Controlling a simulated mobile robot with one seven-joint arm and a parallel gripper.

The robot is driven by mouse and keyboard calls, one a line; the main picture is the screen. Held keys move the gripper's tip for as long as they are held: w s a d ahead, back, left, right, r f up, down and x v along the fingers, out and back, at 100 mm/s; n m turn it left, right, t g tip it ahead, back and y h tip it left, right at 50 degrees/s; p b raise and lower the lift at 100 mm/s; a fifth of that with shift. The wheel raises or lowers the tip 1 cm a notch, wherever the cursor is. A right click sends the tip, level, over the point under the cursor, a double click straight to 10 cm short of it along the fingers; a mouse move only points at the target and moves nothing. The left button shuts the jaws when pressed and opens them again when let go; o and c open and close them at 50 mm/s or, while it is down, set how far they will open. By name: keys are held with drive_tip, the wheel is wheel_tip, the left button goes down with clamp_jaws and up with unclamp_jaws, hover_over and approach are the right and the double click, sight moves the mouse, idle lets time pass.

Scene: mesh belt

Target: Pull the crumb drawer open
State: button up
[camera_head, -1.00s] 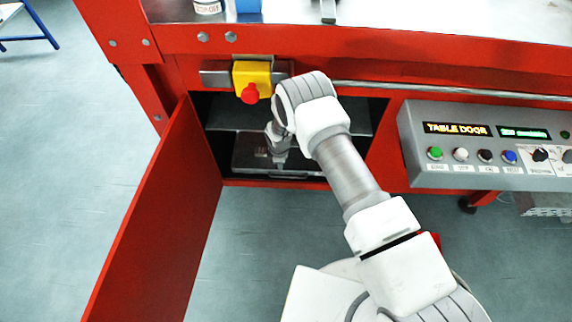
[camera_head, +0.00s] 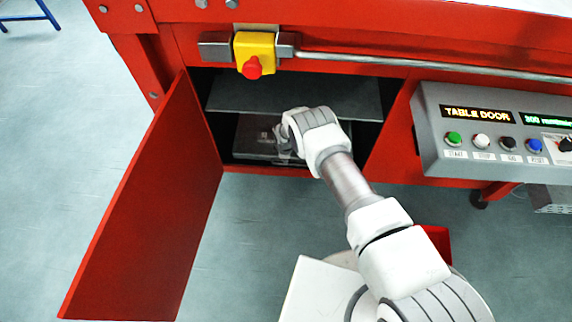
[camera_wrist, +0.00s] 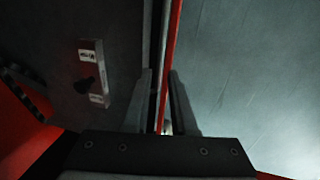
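The crumb drawer (camera_head: 252,136) is a flat dark grey box low inside the open cabinet, behind my arm in the head view. My gripper in the head view (camera_head: 284,152) is at the drawer's front right part, largely hidden by my wrist. In the wrist view, my gripper (camera_wrist: 162,78) has its two fingers apart, with a narrow dark front edge and a red strip showing between them. A dark grey surface, seemingly the drawer, bears a small light plate with a black knob (camera_wrist: 92,75) left of the fingers. Contact with the drawer cannot be made out.
A red door (camera_head: 150,210) stands open at the left of the cabinet. A grey shelf (camera_head: 290,95) lies above the drawer. A yellow box with a red button (camera_head: 252,55) and a metal rail (camera_head: 420,68) are above. A control panel (camera_head: 490,135) is right. Floor in front is open.

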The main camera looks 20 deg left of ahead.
drive_tip(key=shift+w+f+b, duration=0.2)
drive_tip(key=shift+f+b, duration=0.25)
drive_tip(key=shift+f, duration=0.6)
drive_tip(key=shift+w+f+b, duration=0.2)
drive_tip(key=shift+f+b, duration=0.25)
drive_tip(key=shift+f, duration=0.55)
clamp_jaws()
drive_tip(key=shift+a, duration=0.1)
